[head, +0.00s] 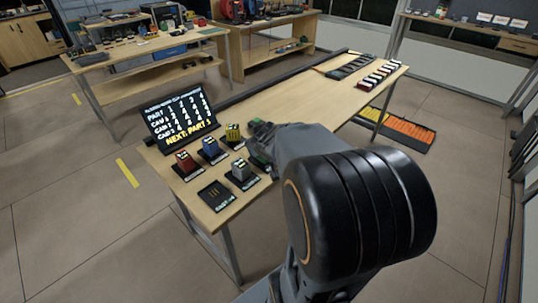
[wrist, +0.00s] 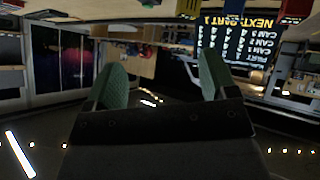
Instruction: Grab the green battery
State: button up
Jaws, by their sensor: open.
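A green block, likely the green battery (head: 259,162), shows as a small patch on the table beside my forearm in the head view. My arm hides most of it. My gripper (head: 257,133) is over the table near it, partly hidden by my wrist. In the wrist view my gripper (wrist: 160,78) has its two green-padded fingers wide apart, with nothing between them. That view looks upside down. I cannot make out the green battery for sure there.
Red (head: 186,163), blue (head: 212,150), yellow (head: 233,133) and grey (head: 242,171) blocks stand in black docks. An empty dock (head: 216,195) sits at the near edge. A lettered screen (head: 181,117) stands at the left. The middle of the table (head: 290,103) is clear.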

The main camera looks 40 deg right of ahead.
jog(key=d+f+n+t+y+b, duration=0.1)
jog(key=d+f+n+t+y, duration=0.25)
jog(key=d+f+y, duration=0.55)
jog(key=shift+m+t+h, duration=0.25)
jog(key=shift+t+h, duration=0.1)
jog(key=shift+h, duration=0.55)
jog(key=x, duration=0.4)
jog(key=d+f+x, duration=0.1)
jog(key=x, duration=0.8)
jog(key=shift+s+d+f, duration=0.15)
jog(key=shift+d, duration=0.1)
jog(key=c, duration=1.2)
